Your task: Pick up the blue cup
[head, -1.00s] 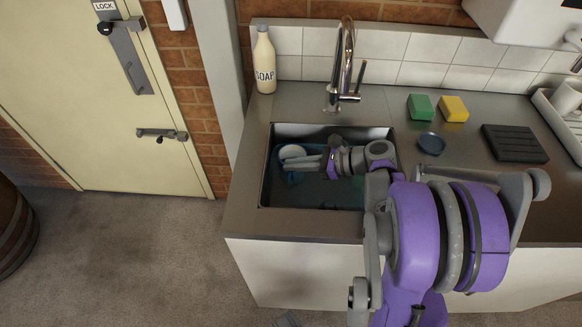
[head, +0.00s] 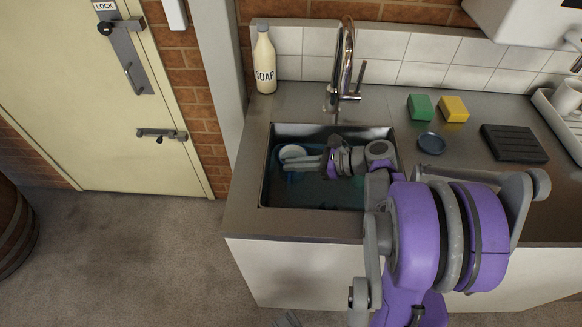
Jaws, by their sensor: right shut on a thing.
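The blue cup (head: 283,164) is in the sink basin (head: 267,190), near its left side, with a pale round opening showing. My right gripper (head: 302,163) reaches into the sink from the right and is shut on the blue cup. Its fingers hide part of the cup, and I cannot tell whether the cup touches the sink floor. A small grey part at the bottom edge looks like the tip of my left gripper (head: 287,320); its jaws cannot be made out.
A tap (head: 343,70) stands behind the sink and a soap bottle (head: 265,62) at its back left. A green sponge (head: 420,107), a yellow sponge (head: 454,109), a dark blue round thing (head: 431,144) and a black ribbed mat (head: 514,143) lie on the counter at right.

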